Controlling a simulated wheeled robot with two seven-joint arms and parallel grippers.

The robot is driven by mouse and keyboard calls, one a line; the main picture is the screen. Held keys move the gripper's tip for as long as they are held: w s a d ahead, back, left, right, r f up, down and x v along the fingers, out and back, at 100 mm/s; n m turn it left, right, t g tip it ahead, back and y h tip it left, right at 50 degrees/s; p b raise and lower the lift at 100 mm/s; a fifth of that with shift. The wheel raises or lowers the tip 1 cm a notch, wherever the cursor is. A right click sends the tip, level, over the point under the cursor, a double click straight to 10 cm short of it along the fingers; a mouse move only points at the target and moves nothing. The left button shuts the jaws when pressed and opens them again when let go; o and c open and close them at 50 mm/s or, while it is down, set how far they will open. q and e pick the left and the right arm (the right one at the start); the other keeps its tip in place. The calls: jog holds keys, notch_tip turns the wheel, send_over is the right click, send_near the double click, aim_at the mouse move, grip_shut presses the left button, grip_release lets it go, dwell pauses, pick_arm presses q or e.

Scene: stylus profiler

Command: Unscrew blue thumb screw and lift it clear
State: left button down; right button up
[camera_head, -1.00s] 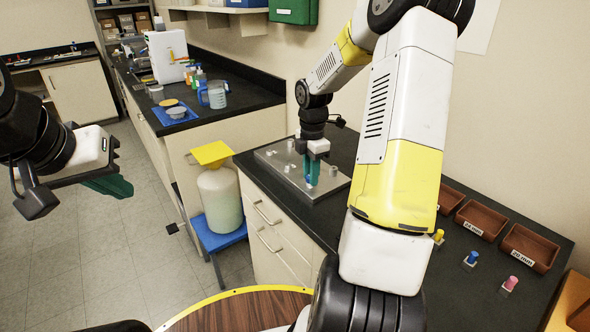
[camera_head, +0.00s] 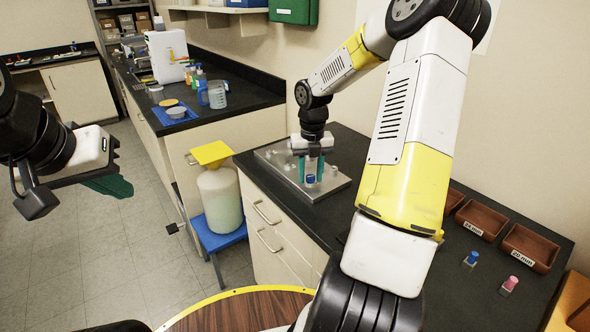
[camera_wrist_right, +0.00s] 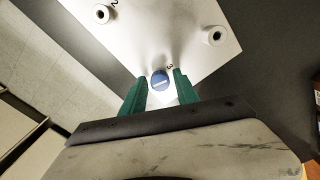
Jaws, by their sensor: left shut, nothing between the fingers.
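The blue thumb screw (camera_head: 310,179) stands on the grey metal plate (camera_head: 333,187). In the right wrist view its round blue head (camera_wrist_right: 159,80) has a white line across it and sits beside a mark "3". My right gripper (camera_head: 312,170) points down over it, open, with one teal finger on each side. In the wrist view (camera_wrist_right: 160,77) a gap shows between the head and each finger. The screw's lower part is hard to see. My left gripper (camera_head: 112,187) is shut and empty over the floor at the left.
White posts (camera_wrist_right: 213,36) stand on the plate near the screw. Another blue screw (camera_head: 471,258) and a pink one (camera_head: 511,284) stand on the dark counter, before brown bins (camera_head: 530,247). A yellow-topped container (camera_head: 219,200) stands left of the counter.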

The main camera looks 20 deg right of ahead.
jog(key=m, duration=0.3)
jog(key=shift+m, duration=0.4)
jog(key=m, duration=1.4)
jog(key=shift+m, duration=0.3)
jog(key=m, duration=0.3)
jog(key=shift+m, duration=0.3)
jog(key=m, duration=1)
jog(key=shift+m, duration=0.4)
jog(key=m, duration=0.3)
jog(key=shift+m, duration=0.4)
